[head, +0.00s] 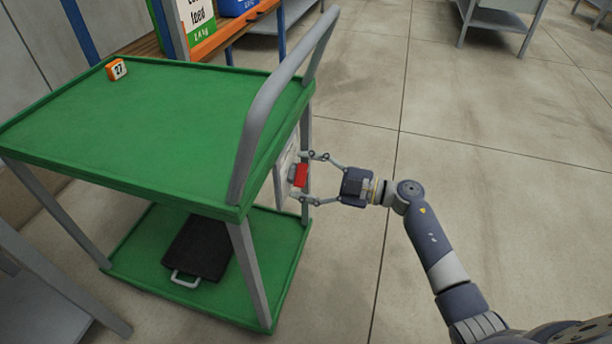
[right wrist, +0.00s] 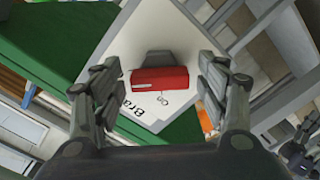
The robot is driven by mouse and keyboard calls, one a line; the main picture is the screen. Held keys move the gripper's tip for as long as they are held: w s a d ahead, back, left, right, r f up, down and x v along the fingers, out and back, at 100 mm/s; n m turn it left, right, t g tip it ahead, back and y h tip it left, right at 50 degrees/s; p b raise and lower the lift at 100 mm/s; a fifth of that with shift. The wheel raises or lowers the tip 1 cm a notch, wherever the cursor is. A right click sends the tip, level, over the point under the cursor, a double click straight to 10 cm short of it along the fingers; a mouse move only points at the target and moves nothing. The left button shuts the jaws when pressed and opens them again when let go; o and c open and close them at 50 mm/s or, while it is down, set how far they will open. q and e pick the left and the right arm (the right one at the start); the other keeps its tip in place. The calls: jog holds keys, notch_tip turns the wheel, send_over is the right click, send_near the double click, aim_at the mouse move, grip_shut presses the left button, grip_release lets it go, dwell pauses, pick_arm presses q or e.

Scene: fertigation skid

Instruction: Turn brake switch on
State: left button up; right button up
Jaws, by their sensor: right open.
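The brake switch (head: 299,175) is a red rocker on a pale plate (head: 287,160) at the handle end of a green cart. In the right wrist view the red switch (right wrist: 160,79) has a dark grey part behind it, and the plate (right wrist: 185,40) bears the letters "Bra" and "On", partly hidden. My right gripper (head: 306,177) is open, with its fingers on either side of the switch. In the right wrist view the fingers (right wrist: 160,85) stand apart from the red part, with a gap on each side.
The green cart (head: 150,105) has a grey push handle (head: 275,100) above the switch. A shelf rack stands behind. The floor (head: 480,130) to the right is clear.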

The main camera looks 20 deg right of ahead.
jog(key=c, duration=1)
jog(key=shift+c, duration=0.2)
